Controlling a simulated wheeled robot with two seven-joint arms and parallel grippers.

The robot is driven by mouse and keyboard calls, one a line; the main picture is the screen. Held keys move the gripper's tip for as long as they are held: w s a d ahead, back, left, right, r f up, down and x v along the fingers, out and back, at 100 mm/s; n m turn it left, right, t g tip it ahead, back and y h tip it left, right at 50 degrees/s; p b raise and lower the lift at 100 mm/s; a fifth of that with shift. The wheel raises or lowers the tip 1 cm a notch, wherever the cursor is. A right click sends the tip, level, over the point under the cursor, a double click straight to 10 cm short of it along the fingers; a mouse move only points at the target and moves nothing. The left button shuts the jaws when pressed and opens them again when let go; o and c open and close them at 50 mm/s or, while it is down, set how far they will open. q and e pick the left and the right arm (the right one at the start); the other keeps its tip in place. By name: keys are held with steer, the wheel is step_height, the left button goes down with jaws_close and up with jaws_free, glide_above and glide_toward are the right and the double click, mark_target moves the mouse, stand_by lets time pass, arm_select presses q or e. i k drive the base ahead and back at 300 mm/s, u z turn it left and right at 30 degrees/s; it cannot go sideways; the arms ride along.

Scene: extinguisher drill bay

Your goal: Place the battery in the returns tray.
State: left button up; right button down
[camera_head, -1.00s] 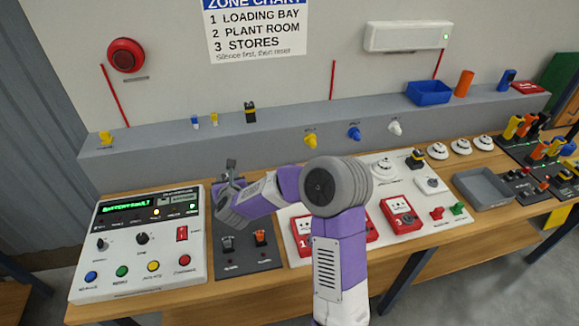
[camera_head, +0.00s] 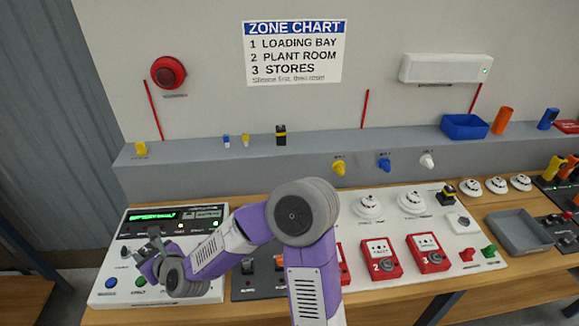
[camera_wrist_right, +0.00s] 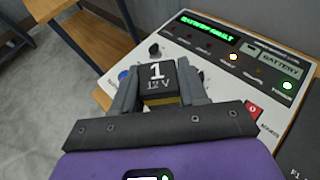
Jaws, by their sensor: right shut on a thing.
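The battery (camera_wrist_right: 158,82) is a black block marked "1 12 V" with a yellow band, held between the two grey fingers in the right wrist view. My right gripper (camera_head: 152,248) is shut on it above the white control panel (camera_head: 205,287). In the head view the battery is mostly hidden by the hand. A shallow grey open tray (camera_head: 508,243) lies on the bench at the right, far from the gripper; I read no label on it, and it looks empty. My left gripper is not in view.
The panel has a green display, buttons and a red switch. A dark plate with sockets and a white board with red call points (camera_head: 381,262) and detectors lie between gripper and tray. A blue bin (camera_head: 465,126) and another black-and-yellow block (camera_head: 281,136) stand on the ledge.

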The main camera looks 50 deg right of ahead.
mark_target(514, 241)
steer(key=u, duration=0.85)
steer(key=k, duration=1.75)
steer(key=z, duration=2.6)
steer(key=i, duration=0.5)
